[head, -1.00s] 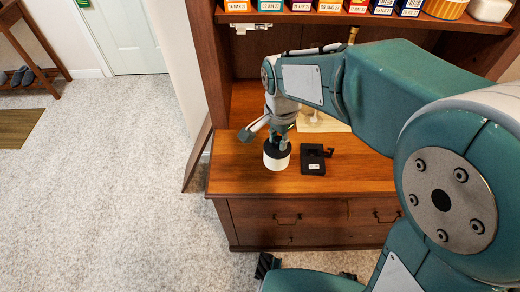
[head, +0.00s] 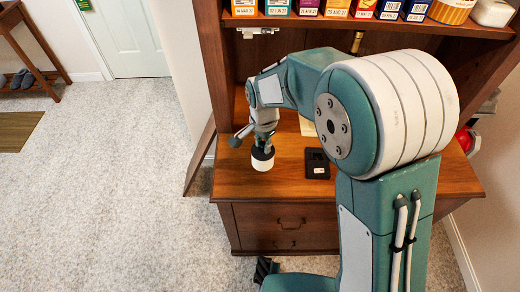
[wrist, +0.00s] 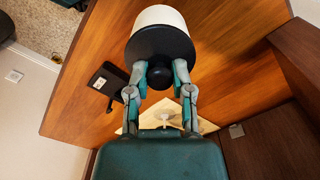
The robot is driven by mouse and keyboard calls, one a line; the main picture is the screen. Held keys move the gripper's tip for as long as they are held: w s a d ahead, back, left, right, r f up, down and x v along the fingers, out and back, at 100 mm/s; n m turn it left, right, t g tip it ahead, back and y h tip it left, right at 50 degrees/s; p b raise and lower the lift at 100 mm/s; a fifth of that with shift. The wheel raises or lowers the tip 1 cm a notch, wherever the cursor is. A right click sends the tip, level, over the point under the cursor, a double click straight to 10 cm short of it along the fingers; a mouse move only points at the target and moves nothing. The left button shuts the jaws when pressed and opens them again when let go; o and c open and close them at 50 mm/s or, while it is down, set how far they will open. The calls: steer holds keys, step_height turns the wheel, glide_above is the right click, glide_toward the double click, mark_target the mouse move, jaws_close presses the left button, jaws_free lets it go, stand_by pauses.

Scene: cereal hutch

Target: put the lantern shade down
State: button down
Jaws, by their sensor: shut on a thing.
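The lantern shade (head: 262,161) is a white cylinder with a black top, upright at the left end of the wooden counter. In the wrist view the shade (wrist: 158,17) shows its black top with a small knob. My gripper (wrist: 160,77) is shut on that knob, one finger on each side. In the head view my gripper (head: 264,144) is right above the shade. The shade's underside is hidden, so I cannot tell whether it touches the counter or hangs just above it.
A flat black object (head: 317,163) lies right of the shade, also in the wrist view (wrist: 107,82). Several boxes stand on the shelf (head: 362,22) above. Bare counter (head: 235,182) surrounds the shade at front left.

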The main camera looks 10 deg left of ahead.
mark_target(261, 150)
steer(key=w+f, duration=0.2)
steer(key=f, duration=0.1)
steer(key=shift+a, duration=0.4)
step_height(261, 150, down, 2)
steer(key=shift+f, duration=0.25)
steer(key=shift+a+f, duration=0.15)
steer(key=shift+f, duration=0.05)
steer(key=c, duration=0.5)
jaws_free()
steer(key=shift+f, duration=0.1)
